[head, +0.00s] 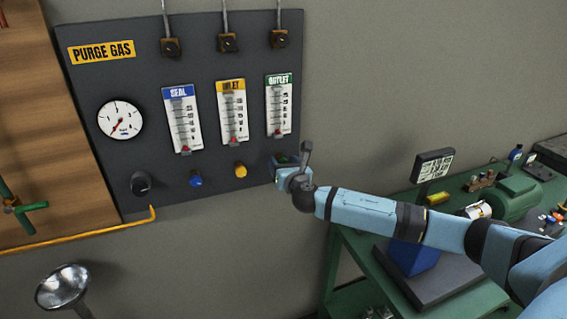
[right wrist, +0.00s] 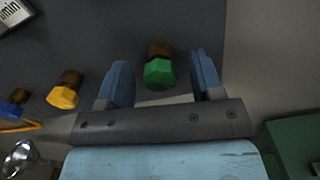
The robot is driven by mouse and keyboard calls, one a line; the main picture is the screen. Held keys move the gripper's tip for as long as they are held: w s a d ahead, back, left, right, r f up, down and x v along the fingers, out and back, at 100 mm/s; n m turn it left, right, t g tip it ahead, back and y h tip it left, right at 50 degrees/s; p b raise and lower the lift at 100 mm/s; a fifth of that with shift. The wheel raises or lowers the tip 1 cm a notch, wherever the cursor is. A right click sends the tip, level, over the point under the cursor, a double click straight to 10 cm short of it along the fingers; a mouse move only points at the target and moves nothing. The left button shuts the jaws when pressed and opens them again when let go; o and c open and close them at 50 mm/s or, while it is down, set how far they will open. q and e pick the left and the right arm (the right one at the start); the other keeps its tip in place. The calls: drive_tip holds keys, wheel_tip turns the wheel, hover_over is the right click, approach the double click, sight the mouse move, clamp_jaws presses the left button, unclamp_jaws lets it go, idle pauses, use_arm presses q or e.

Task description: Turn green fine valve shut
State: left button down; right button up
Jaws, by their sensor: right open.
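The green fine valve (right wrist: 159,73) is a small faceted green knob on a brass stem. In the right wrist view it sits between the two blue fingers of my right gripper (right wrist: 161,82), with a gap on each side. In the head view my right gripper (head: 285,165) is at the lower right corner of the dark purge gas panel (head: 160,70), below the green-labelled outlet flowmeter (head: 279,105). It mostly hides the green valve there. The right gripper is open and empty. My left gripper is not in view.
A yellow knob (head: 240,170) and a blue knob (head: 196,180) sit left of my gripper on the panel. A black knob (head: 141,183) and a gauge (head: 120,118) are further left. A green workbench (head: 345,245) with a scale stands at the right.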

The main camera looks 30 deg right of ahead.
drive_tip(key=c, duration=0.9)
